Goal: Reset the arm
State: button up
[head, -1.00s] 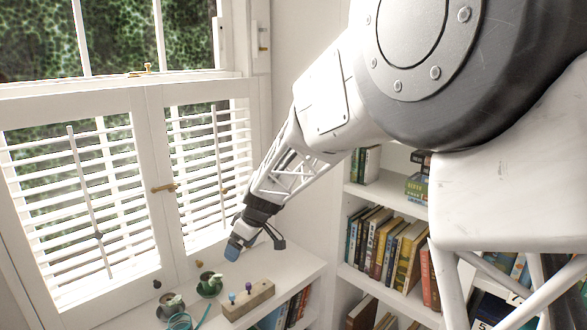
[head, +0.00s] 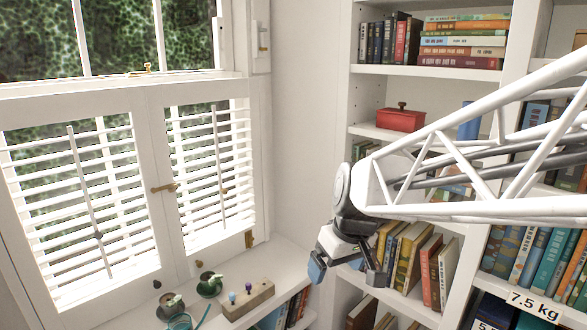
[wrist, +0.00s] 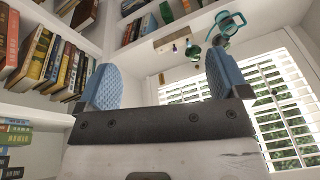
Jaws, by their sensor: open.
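My gripper (head: 345,277) is open and empty in the head view. It hangs in the air in front of the bookshelf, right of the low white ledge, with its blue-padded fingers apart. In the wrist view my gripper (wrist: 165,78) shows both blue ribbed pads spread wide, with nothing between them. My arm reaches in from the right edge of the head view.
On the ledge stand a wooden block (head: 248,300) with pegs, a green cup (head: 209,285), another cup (head: 171,305) and a teal item (head: 180,322). White shutters (head: 85,215) stand left. Shelves hold books and a red box (head: 401,120).

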jog(key=s+d+m+h, duration=0.1)
jog(key=s+d+m, duration=0.2)
jog(key=s+d, duration=0.2)
jog(key=s+d+f+m+h, duration=0.1)
jog(key=s+d+m, duration=0.2)
jog(key=s, duration=0.9)
jog(key=shift+s+d+f+t, duration=0.25)
jog(key=shift+d+t, duration=0.15)
jog(key=shift+d, duration=0.6)
